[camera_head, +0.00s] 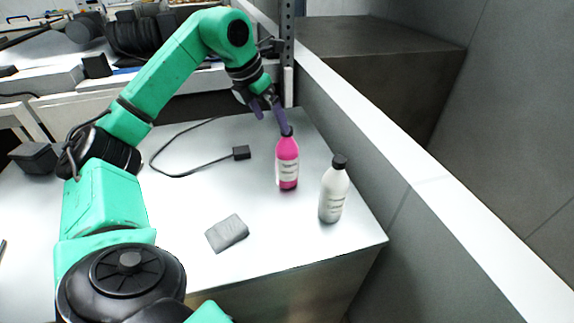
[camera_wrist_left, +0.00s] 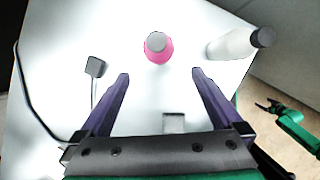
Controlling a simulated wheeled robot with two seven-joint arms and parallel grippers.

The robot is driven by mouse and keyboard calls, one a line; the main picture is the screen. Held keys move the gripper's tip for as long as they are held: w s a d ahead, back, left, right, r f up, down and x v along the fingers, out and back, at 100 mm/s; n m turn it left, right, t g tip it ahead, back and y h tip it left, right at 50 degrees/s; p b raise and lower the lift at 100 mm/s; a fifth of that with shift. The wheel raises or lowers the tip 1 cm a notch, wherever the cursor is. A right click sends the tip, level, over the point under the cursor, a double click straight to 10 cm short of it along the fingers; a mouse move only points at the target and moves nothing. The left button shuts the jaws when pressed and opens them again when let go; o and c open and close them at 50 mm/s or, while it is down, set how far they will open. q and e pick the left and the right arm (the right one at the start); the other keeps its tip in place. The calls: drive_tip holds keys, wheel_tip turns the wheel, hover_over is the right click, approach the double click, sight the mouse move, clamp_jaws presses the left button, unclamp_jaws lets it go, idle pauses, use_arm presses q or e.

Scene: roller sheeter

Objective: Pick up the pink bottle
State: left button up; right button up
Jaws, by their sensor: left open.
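The pink bottle (camera_head: 287,165) stands upright on the metal table, with a dark cap and a white label. My left gripper (camera_head: 270,119) is open and empty, its purple fingers pointing down near the bottle's cap. One finger overlaps the cap in the head view. In the left wrist view, the pink bottle (camera_wrist_left: 158,53) lies just beyond and between the two fingertips (camera_wrist_left: 160,74), seen from above. My right gripper (camera_wrist_left: 268,107) shows small at the right of the left wrist view, away from the bottle; its jaws are too small to judge.
A white bottle with a dark cap (camera_head: 334,192) stands right of the pink one. A grey cloth-like piece (camera_head: 227,233) lies nearer the front. A black plug with a cable (camera_head: 241,153) lies to the left. A low wall (camera_head: 352,150) borders the table's right side.

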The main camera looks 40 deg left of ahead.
sight(285, 151)
use_arm(q)
drive_tip(key=p+x, duration=0.1)
drive_tip(key=x, duration=0.7)
drive_tip(key=shift+w+f+p, duration=0.15)
drive_tip(key=shift+f+p, duration=0.1)
drive_tip(key=shift+p, duration=0.15)
drive_tip(key=p+x, duration=0.2)
drive_tip(key=x, duration=0.3)
drive_tip(key=shift+f+p, duration=0.15)
drive_tip(key=shift+p, duration=0.15)
drive_tip(key=shift+w+a+f, duration=0.1)
drive_tip(key=shift+w+f, duration=0.05)
drive_tip(key=shift+f, duration=0.2)
drive_tip(key=shift+r, duration=0.15)
clamp_jaws()
use_arm(e)
drive_tip(key=r, duration=0.4)
drive_tip(key=shift+s+d, duration=0.15)
drive_tip(key=shift+s, duration=0.15)
